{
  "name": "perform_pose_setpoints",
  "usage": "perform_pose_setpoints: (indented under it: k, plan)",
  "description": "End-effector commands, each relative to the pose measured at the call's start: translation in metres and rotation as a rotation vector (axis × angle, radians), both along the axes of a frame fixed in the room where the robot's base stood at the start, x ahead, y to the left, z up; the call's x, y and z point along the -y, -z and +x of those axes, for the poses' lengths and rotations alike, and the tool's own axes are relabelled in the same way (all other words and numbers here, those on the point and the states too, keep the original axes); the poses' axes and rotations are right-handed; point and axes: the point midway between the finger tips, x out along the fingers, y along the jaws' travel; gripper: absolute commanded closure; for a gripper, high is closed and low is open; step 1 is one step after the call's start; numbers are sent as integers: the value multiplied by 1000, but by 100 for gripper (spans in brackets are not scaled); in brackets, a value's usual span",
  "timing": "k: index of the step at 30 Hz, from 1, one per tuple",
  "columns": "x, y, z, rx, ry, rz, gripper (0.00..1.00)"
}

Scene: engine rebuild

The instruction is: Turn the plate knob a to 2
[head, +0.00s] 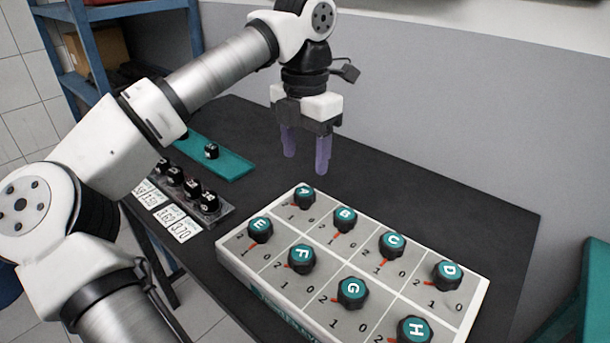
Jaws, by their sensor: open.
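The plate (268,276) is a pale slanted panel with lettered knobs on the table. Knob A (304,194), black with a teal cap, sits at its far left corner. Its small red pointer faces the lower left. My gripper (305,162) hangs above and behind knob A, fingers down. Its two purple fingers are apart, empty and not touching the knob.
Knob B (345,217) and knob E (260,229) are knob A's neighbours on the plate. A teal tray (228,167) and a block of black knobs (208,208) lie to the left. The dark table (430,195) behind the plate is clear.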

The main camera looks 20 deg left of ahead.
Motion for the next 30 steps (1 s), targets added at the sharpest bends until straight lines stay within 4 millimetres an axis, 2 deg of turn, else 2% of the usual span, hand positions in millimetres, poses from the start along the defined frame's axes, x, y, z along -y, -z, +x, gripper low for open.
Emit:
perform_pose_setpoints:
  k: [3,10,15,30]
  plan:
    - [1,-26,1,3,-1,1,41]
    - [0,-57,0,1,0,1,41]
    - [0,-62,0,0,1,0,41]
    - [0,-62,0,0,1,0,41]
